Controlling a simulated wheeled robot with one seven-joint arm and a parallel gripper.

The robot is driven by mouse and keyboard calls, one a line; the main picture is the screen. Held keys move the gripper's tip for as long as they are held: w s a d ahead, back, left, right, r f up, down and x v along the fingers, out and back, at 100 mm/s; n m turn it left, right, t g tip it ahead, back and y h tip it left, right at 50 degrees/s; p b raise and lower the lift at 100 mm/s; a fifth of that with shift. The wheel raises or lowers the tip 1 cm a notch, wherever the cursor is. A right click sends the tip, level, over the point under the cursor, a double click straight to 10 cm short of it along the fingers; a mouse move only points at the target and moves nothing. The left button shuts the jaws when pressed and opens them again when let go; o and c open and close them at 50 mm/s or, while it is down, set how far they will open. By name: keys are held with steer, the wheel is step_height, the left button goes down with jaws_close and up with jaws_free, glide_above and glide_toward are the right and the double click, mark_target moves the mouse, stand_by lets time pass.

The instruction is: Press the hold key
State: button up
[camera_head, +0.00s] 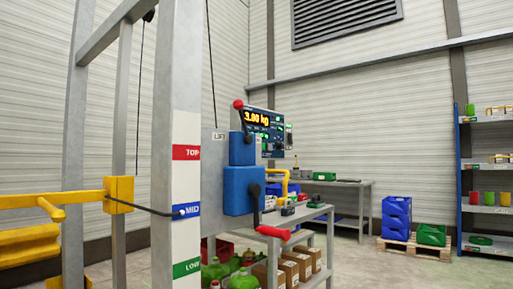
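A dark indicator panel (264,131) with an orange readout of about "3.00 kg" is right of the grey post, in the middle of the head view. Small green and pale marks sit below and beside the readout. They are too small to read, so I cannot tell which one is the hold key. A red-knobbed lever (239,105) stands in front of the panel's left edge and hides part of it. My gripper is not in view.
The post (179,130) carries TOP, MID and LOW labels. Blue housings (243,188) with a red-handled crank (273,232) stand before the panel. A cart (310,215), workbench (345,184), blue crates (397,218) and shelving (487,180) are to the right. Floor at lower right is clear.

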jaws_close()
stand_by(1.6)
